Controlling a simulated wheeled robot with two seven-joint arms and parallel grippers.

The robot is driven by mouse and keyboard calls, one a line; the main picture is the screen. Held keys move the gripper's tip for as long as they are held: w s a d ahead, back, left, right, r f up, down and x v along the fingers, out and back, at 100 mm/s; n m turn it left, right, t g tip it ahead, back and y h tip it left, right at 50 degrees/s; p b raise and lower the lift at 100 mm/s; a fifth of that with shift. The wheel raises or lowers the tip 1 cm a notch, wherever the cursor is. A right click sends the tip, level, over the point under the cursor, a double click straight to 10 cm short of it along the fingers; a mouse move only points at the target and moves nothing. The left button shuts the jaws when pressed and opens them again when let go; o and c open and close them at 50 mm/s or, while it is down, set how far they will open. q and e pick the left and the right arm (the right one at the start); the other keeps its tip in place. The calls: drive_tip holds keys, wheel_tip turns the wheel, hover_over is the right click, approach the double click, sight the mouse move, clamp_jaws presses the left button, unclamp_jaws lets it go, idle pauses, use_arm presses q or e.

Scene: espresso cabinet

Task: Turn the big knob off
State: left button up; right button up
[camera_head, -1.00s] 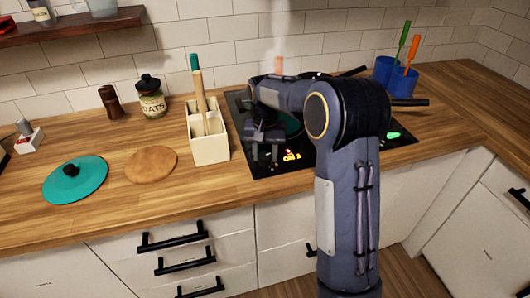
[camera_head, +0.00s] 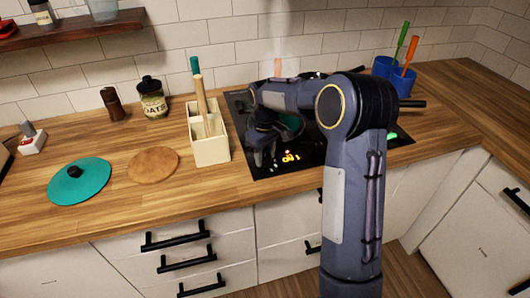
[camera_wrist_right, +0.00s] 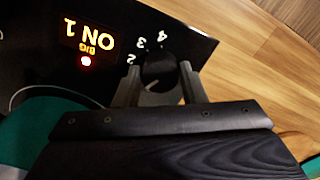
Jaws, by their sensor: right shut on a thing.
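The big knob (camera_wrist_right: 160,64) is a dark round dial on the black cooktop (camera_head: 305,160), with numbers 2, 3 and 4 beside it in the wrist view. My right gripper (camera_head: 262,158) reaches down at the cooktop's front left. In the wrist view its two fingers (camera_wrist_right: 160,82) are shut on the knob, one on each side. In the head view my gripper hides the knob. My left gripper is not in view.
A cream utensil holder (camera_head: 210,150) stands just left of the cooktop. A teal lid (camera_head: 80,185) and a round wooden board (camera_head: 153,164) lie on the counter. Blue cups (camera_head: 402,85) stand at the back right. Steam rises behind my arm.

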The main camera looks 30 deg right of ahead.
sight(265, 157)
drive_tip(key=n+p, duration=0.1)
drive_tip(key=n, duration=0.4)
drive_tip(key=shift+w+n, duration=0.1)
drive_tip(key=shift+n, duration=0.3)
idle(0.4)
drive_tip(key=o, duration=1)
drive_tip(key=shift+r, duration=0.1)
drive_tip(key=shift+r, duration=3.85)
